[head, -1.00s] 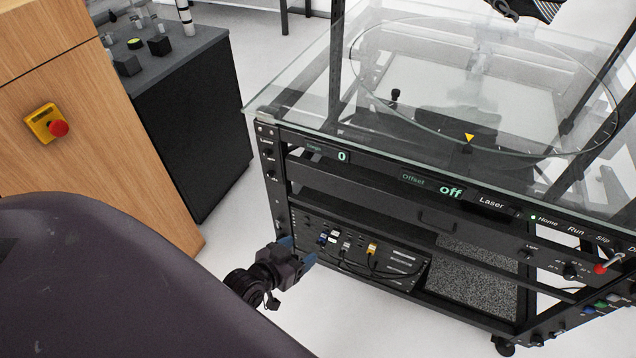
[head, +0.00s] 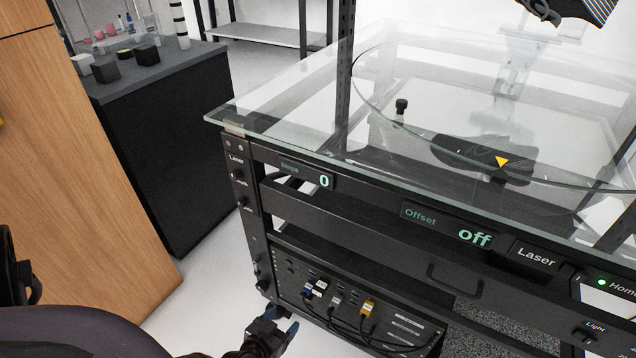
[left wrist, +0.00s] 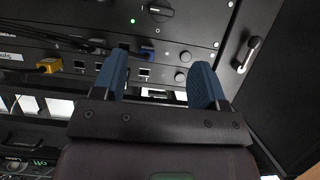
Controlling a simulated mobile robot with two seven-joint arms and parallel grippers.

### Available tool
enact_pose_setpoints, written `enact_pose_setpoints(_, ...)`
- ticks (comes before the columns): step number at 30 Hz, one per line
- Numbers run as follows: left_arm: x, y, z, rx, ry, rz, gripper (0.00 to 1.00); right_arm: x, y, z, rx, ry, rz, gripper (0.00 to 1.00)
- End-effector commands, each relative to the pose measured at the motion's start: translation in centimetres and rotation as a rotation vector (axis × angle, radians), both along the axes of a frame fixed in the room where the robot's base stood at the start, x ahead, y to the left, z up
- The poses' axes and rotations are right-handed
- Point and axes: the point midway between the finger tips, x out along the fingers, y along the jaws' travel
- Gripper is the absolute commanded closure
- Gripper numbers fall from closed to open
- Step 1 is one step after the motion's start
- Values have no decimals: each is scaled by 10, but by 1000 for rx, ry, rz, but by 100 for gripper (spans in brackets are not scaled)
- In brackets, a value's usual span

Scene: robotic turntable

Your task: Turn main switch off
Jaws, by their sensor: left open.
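The turntable rack (head: 365,207) stands in front of me in the head view, with lit displays on its front. My left gripper (head: 279,332) is low at the bottom of that view, near the rack's lower left panel. In the left wrist view my left gripper (left wrist: 160,65) is open and empty, its blue fingers pointing at a black panel with ports and knobs. A dark rotary knob (left wrist: 160,11) and a green light show beyond the fingertips. I cannot tell which control is the main switch. My right gripper is out of view.
A glass top (head: 300,95) overhangs the rack. Cables with a yellow plug (head: 368,309) hang from the lower panel. A wooden cabinet (head: 85,170) and a black bench (head: 170,150) stand at left, with floor between them and the rack.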

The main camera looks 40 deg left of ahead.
Motion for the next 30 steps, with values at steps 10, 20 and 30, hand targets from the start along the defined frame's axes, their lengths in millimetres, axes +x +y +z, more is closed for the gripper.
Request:
enact_pose_setpoints(10,26,8,-17,6,6,2,34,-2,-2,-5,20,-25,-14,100)
enact_pose_setpoints(20,71,19,-38,7,7,2,34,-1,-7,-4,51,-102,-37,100)
enact_pose_setpoints(30,95,24,-44,4,4,2,34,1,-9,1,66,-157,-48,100)
